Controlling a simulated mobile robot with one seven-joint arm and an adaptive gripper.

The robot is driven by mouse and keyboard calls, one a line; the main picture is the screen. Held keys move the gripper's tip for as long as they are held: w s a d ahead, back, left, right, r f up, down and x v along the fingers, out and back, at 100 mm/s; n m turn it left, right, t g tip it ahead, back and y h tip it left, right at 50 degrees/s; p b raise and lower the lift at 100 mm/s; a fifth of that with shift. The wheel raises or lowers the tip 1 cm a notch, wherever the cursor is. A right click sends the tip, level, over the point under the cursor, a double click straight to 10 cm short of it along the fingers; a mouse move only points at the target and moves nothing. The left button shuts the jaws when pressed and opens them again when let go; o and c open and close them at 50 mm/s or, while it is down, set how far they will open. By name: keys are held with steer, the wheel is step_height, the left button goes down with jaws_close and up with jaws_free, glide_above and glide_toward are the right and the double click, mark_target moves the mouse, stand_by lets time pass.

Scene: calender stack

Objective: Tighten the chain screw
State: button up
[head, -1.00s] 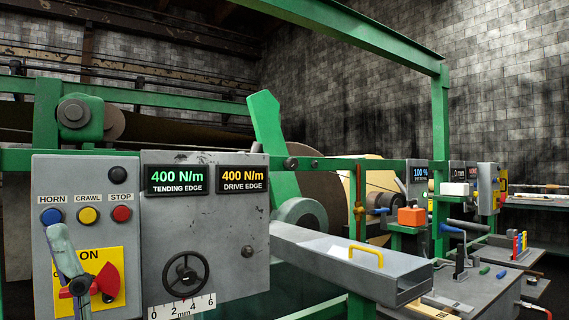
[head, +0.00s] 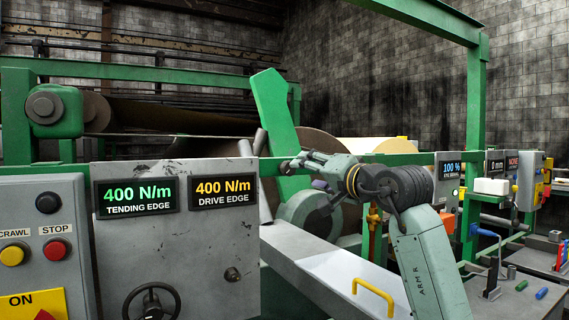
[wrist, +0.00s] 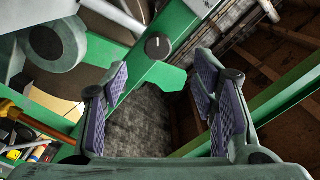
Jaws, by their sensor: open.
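A dark round knob or screw head (wrist: 158,45) with a white mark sits on a green beam in the wrist view. I cannot tell for sure whether it is the chain screw. My gripper (wrist: 162,66) is open, with purple ribbed pads on both sides and nothing between them. The knob lies ahead of the fingertips, in the gap between them, and looks apart from them. In the head view my gripper (head: 292,165) is at the green rail beside the upright green plate (head: 275,108); it hides that part of the rail.
A grey panel (head: 222,235) with two 400 N/m displays and a handwheel (head: 152,303) stands left of my arm. A grey cover with a yellow handle (head: 373,294) lies below it. A large roll (head: 318,150) is behind. A control box (head: 448,178) stands right.

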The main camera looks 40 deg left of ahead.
mark_target(291, 169)
steer(key=p+x, duration=0.4)
steer(key=x, duration=0.5)
steer(key=shift+w+a+r, duration=0.1)
steer(key=shift+w, duration=0.1)
steer(key=shift+w+a, duration=0.25)
steer(key=shift+a, duration=0.3)
steer(key=shift+c, duration=0.4)
steer(key=c, duration=1.1)
